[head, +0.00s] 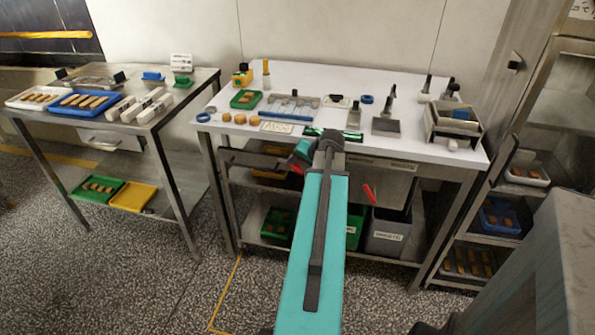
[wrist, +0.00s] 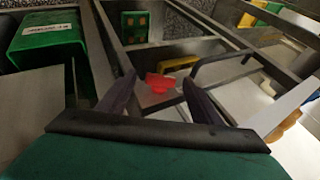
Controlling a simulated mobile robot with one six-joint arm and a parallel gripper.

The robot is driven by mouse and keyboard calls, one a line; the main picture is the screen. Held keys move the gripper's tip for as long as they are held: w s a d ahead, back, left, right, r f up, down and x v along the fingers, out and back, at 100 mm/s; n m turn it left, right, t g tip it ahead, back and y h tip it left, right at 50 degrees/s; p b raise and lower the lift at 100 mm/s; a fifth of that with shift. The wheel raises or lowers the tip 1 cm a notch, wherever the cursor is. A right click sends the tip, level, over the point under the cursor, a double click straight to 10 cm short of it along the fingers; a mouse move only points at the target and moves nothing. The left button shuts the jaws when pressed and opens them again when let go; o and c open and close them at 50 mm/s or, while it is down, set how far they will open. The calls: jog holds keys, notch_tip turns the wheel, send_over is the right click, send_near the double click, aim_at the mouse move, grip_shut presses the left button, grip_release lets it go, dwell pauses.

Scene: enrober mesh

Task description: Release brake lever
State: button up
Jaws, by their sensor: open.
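A red piece (wrist: 160,82) shows between my fingers in the wrist view, against a grey surface; it looks like a short lever or knob, and I cannot tell whether it is the brake lever. My gripper (wrist: 158,78) is open, with one dark finger on each side of the red piece and no clear contact. In the head view my gripper (head: 300,153) is at the table's front edge, partly hidden by my arm, with a bit of red (head: 297,169) just below it. A second red lever (head: 369,193) hangs under the tabletop to the right of my arm.
A dark bar (head: 250,160) runs along the front left of the white table (head: 330,85); a dark rail (wrist: 222,60) is close to my right finger. A labelled green bin (wrist: 48,38) is at upper left. Trays and tools crowd the tabletop. The floor aisle at left is clear.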

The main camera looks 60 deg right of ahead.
jog(key=shift+w+d+f, duration=0.1)
jog(key=shift+w+f, duration=0.2)
jog(key=shift+f, duration=0.15)
jog(key=shift+c, duration=0.2)
